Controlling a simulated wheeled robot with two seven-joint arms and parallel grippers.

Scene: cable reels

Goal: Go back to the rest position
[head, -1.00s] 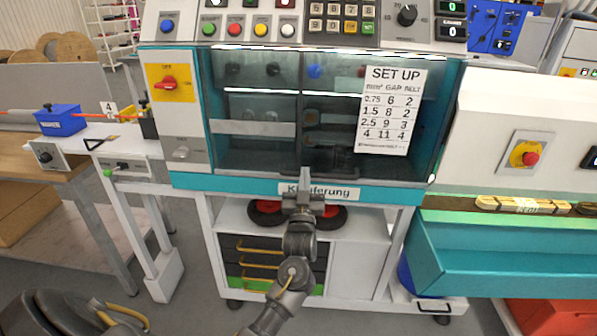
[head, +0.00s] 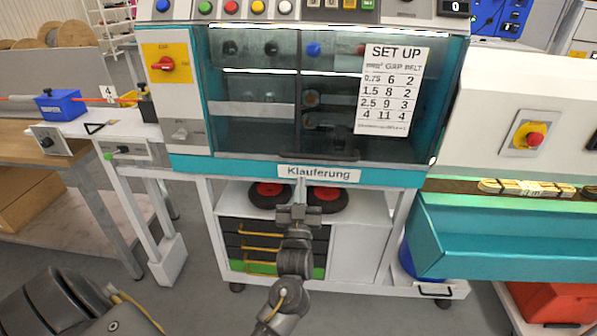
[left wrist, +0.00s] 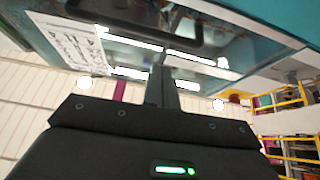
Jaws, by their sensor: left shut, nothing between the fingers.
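My left gripper (head: 299,188) is shut and empty in the head view. It points up at the front of the machine (head: 320,110), just below the label strip reading "Klauferung" (head: 318,173). In the left wrist view the closed fingers (left wrist: 162,85) stand in the middle. The machine's glass front, its dark handle and the set-up sheet (left wrist: 68,42) show beyond them. A dark arm link of mine fills the lower left of the head view. My right gripper is not in view.
Two black and red reels (head: 328,199) lie on the shelf under the machine, above a drawer unit (head: 250,240). A teal trough (head: 500,240) juts out at right. A side table with a blue block (head: 57,106) stands at left. Grey floor is free in front.

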